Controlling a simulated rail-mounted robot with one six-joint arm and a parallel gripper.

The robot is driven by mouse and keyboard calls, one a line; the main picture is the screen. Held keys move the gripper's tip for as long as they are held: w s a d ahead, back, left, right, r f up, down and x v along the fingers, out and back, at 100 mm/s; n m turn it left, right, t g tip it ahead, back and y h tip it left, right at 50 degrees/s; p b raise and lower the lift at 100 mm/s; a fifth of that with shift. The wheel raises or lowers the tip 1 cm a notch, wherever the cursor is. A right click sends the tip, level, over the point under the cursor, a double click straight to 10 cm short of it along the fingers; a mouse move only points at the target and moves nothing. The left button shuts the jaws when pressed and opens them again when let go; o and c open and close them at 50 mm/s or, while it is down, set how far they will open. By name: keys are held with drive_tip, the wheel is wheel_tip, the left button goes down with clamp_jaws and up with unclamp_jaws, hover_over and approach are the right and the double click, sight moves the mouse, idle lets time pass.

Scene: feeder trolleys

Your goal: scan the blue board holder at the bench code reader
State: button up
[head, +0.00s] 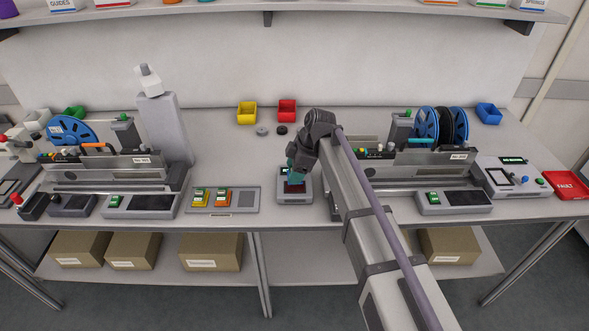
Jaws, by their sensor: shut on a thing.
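The bench code reader (295,198) is a small grey box with a dark reddish window, on the bench near the middle of the head view. My gripper (297,174) is directly above it, pointing down. It is shut on a small blue thing, the blue board holder (293,178), mostly hidden by the fingers. The holder appears just over the reader window; I cannot tell whether it touches. The reader's display is partly covered by the gripper and too small to read.
A grey tray (245,207) with yellow and orange holders lies left of the reader. Feeder trolleys with blue reels stand left (110,168) and right (440,158). Yellow (247,113) and red (287,111) bins sit behind. A red tray (566,186) is at far right.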

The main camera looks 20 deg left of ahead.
drive_tip(key=shift+f, duration=0.3)
wheel_tip(320, 180, up, 6)
drive_tip(key=p, duration=0.6)
drive_tip(key=shift+r, duration=0.15)
